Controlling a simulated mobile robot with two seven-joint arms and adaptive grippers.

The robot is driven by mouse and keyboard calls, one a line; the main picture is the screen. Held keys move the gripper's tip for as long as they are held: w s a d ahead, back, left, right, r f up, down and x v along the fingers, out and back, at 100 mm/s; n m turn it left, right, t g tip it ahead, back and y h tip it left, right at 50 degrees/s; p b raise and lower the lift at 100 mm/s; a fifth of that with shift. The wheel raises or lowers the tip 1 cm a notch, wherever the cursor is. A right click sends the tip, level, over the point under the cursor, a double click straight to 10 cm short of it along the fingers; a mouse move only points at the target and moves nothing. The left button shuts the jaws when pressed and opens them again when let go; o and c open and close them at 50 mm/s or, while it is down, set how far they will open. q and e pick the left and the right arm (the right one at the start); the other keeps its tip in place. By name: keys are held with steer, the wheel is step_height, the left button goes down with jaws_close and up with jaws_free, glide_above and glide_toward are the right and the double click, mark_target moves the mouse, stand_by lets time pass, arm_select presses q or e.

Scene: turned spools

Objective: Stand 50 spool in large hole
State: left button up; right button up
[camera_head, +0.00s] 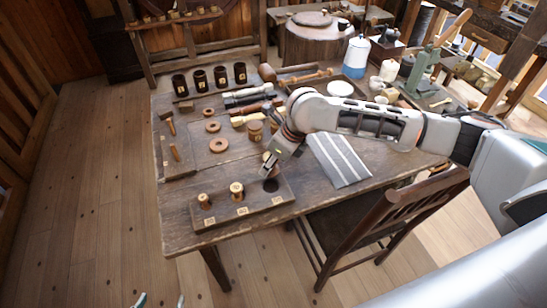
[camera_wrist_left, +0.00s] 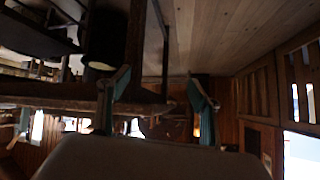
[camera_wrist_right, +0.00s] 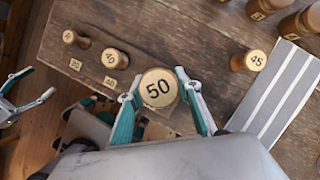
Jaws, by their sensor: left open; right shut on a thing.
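The 50 spool (camera_wrist_right: 158,88) has a pale round top marked 50 and sits between the fingers of my right gripper (camera_wrist_right: 155,100), which is shut on it. In the head view my right gripper (camera_head: 270,162) is just above the large dark hole (camera_head: 270,185) at the right end of the wooden block (camera_head: 222,226). The spool's lower end is hard to make out there. A small spool (camera_head: 204,200) and the 40 spool (camera_head: 237,189) stand upright in the block's other holes. My left gripper (camera_head: 161,300) is open and empty, off the table's front; its fingers also show in the left wrist view (camera_wrist_left: 160,95).
The 45 spool (camera_wrist_right: 250,61) stands on the table behind the block. A striped cloth (camera_head: 338,160) lies to the right. Wooden rings (camera_head: 219,145) and dark cups (camera_head: 200,80) are farther back. A chair (camera_head: 375,220) stands at the front right.

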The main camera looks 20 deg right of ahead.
mark_target(273, 171)
arm_select(q)
steer(key=shift+s, duration=0.4)
arm_select(e)
steer(key=shift+s+a+f, duration=0.1)
steer(key=shift+s+f, duration=0.1)
steer(key=shift+s, duration=0.05)
steer(key=shift+f, duration=0.95)
steer(key=shift+f+b, duration=0.4)
steer(key=shift+f, duration=0.75)
steer(key=shift+f+b, duration=0.45)
steer(key=shift+b, duration=0.3)
steer(key=shift+f+b, duration=0.3)
steer(key=shift+b, duration=0.05)
steer(key=shift+f, duration=0.15)
arm_select(q)
steer(key=shift+w+d+t+h, duration=0.35)
steer(key=shift+w+d, duration=0.55)
steer(key=shift+d, duration=0.3)
